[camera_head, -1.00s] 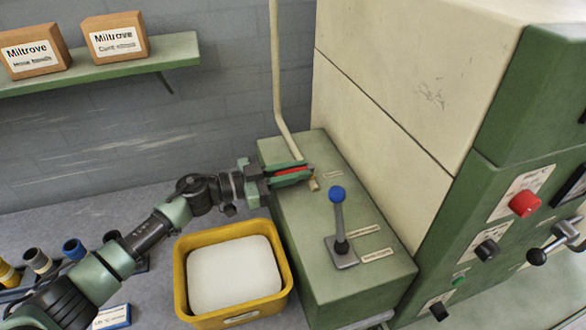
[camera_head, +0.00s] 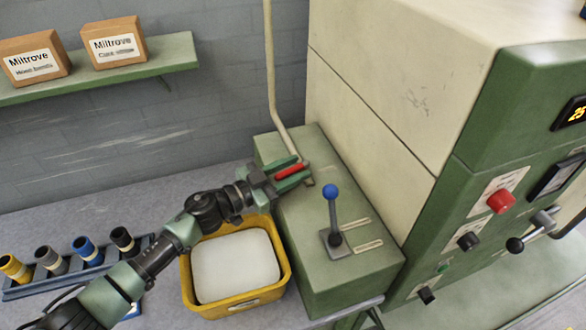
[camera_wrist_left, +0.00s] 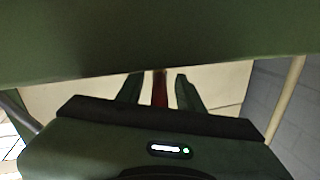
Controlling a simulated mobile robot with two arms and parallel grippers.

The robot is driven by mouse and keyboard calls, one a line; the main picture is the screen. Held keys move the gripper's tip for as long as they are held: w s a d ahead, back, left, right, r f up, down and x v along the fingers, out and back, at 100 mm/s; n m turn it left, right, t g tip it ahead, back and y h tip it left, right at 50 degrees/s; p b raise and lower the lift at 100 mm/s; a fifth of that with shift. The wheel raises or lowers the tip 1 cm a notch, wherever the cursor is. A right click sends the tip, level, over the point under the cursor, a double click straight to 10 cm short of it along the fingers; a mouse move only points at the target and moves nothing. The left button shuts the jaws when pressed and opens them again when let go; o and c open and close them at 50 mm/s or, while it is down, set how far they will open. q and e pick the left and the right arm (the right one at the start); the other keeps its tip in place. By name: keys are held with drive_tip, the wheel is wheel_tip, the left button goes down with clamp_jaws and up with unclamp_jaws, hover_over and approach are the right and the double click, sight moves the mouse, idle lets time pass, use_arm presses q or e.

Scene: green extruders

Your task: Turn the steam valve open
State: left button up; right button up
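The steam valve's red lever (camera_head: 290,171) is at the foot of the cream pipe (camera_head: 271,80), at the back of the green box. My left gripper (camera_head: 292,172) reaches it from the left, with one green finger on each side of the lever. In the left wrist view the red lever (camera_wrist_left: 160,90) stands between the two fingers (camera_wrist_left: 160,92), with narrow gaps on both sides, so the gripper looks open around it. The valve body is mostly hidden by the fingers. My right gripper is not in view.
A blue-knobbed lever (camera_head: 332,215) stands on the green box (camera_head: 310,255), right of the gripper. A yellow bin (camera_head: 235,304) holding something white sits below the left arm. The cream and green machine (camera_head: 400,90) rises at right. A rack of tubes (camera_head: 40,285) lies left.

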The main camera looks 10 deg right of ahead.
use_arm(q)
drive_tip(key=b+v, duration=0.1)
drive_tip(key=v, duration=0.6)
drive_tip(key=shift+s+a, duration=0.2)
drive_tip(key=shift+a, duration=0.15)
